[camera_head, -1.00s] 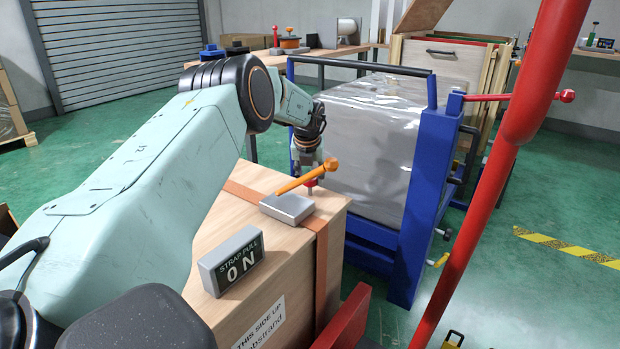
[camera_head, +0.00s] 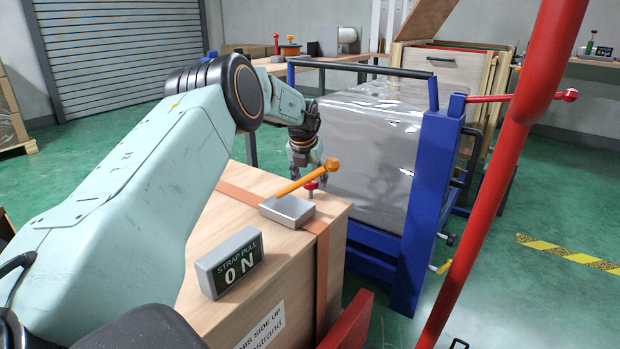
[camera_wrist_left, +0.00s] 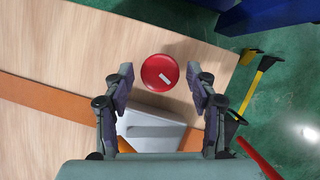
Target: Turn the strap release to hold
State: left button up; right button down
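The strap release appears to be the red round knob (camera_head: 312,185) on a short post beside a grey block (camera_head: 287,208) with an orange lever, on top of the wooden crate. In the left wrist view the knob (camera_wrist_left: 160,72) carries a short white mark slanting to the lower right. My left gripper (camera_head: 304,176) is over the crate, just behind the knob in the head view. In the wrist view its two fingers (camera_wrist_left: 158,80) are open, one on each side of the knob, with gaps. A sign (camera_head: 229,262) on the crate reads "STRAP PULL ON". My right gripper is not in view.
An orange strap (camera_head: 322,260) crosses the crate (camera_head: 220,312). A blue frame (camera_head: 424,200) with a wrapped grey load (camera_head: 365,140) stands right behind the crate. A red pole (camera_head: 478,230) rises at the right.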

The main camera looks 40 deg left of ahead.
pick_arm(q)
jog(key=shift+o, duration=0.3)
jog(key=v, duration=1.2)
jog(key=shift+w+a, duration=0.1)
